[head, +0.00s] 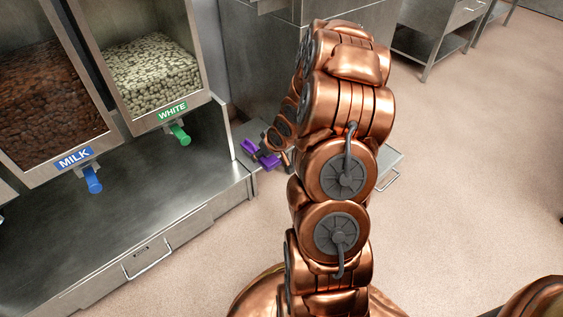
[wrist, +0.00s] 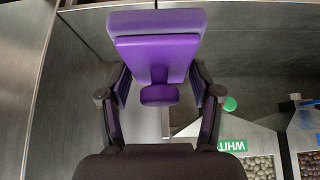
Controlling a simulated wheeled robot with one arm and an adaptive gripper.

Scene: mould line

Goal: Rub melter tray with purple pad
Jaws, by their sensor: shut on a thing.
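The purple pad (wrist: 158,50) has a broad flat block and a rounded grip. In the head view the pad (head: 267,161) and my gripper (head: 272,148) are small, just right of the dispenser counter, partly hidden by my arm. A flat steel tray with a handle (head: 393,160) shows to the right of my arm, its middle hidden behind it; I cannot tell for certain that it is the melter tray. Whether the pad touches any steel surface is unclear.
At the left, MILK (head: 50,95) and WHITE (head: 150,70) hoppers with blue (head: 92,180) and green (head: 180,134) taps stand over a steel counter (head: 130,215). A steel cabinet (head: 255,60) rises behind my gripper. Open floor (head: 470,190) lies to the right.

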